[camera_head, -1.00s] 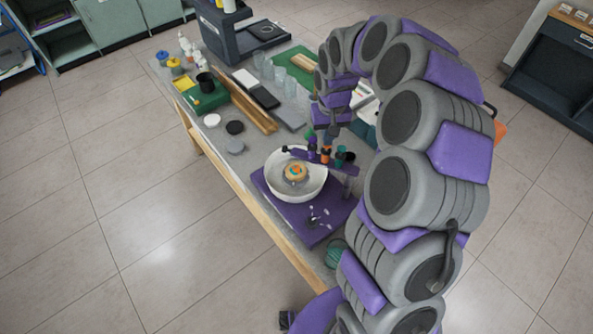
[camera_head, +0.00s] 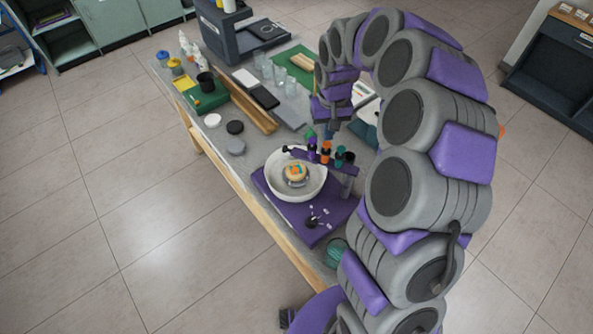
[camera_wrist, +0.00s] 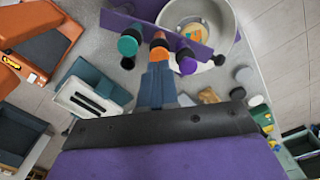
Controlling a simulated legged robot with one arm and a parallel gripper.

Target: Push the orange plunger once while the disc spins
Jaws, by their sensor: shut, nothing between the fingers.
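A purple stand (camera_head: 340,168) holds an orange plunger (camera_head: 326,147) between a purple plunger (camera_head: 311,144) and a green plunger (camera_head: 340,153). In the wrist view the orange plunger (camera_wrist: 158,42) lies just past the tips of my gripper (camera_wrist: 157,72). The fingers are closed together and empty; I cannot tell whether they touch it. In the head view my wrist hangs behind the plungers and the fingertips are hard to make out. The disc (camera_head: 296,171), tan with orange and teal patches, sits inside a white bowl (camera_head: 274,186), which also shows in the wrist view (camera_wrist: 226,20).
The bowl and stand are on a purple base (camera_head: 285,215) near the table's edge. A green ball-like object (camera_head: 336,252) lies beside it. My arm hides the table's right side.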

